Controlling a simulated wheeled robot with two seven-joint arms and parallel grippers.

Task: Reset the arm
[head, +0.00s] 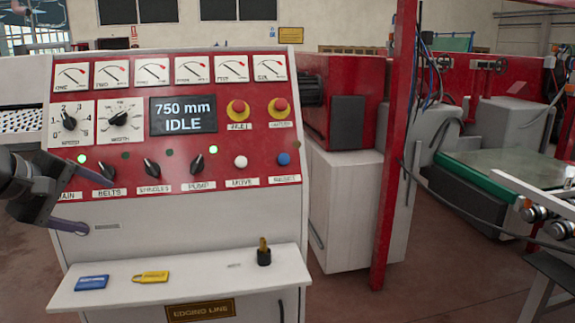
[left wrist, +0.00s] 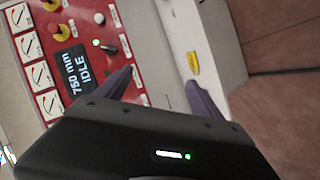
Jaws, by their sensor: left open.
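My left gripper (head: 92,202) comes in from the left in the head view. Its two purple-grey fingers are spread apart with nothing between them. They are in front of the lower left of the control panel (head: 225,110), near the MAIN and BELTS labels; the gripper hides part of that corner. In the left wrist view the open fingers (left wrist: 160,78) point toward the red panel face and the white cabinet. I cannot tell whether a finger touches the panel. My right gripper is not in view.
The display (head: 183,114) reads 750 mm IDLE. Below the panel a white shelf (head: 190,281) holds a blue tag (head: 92,282), a yellow tag (head: 150,277) and a small black holder (head: 264,257). A red post (head: 393,150) stands to the right, with open floor beside it.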

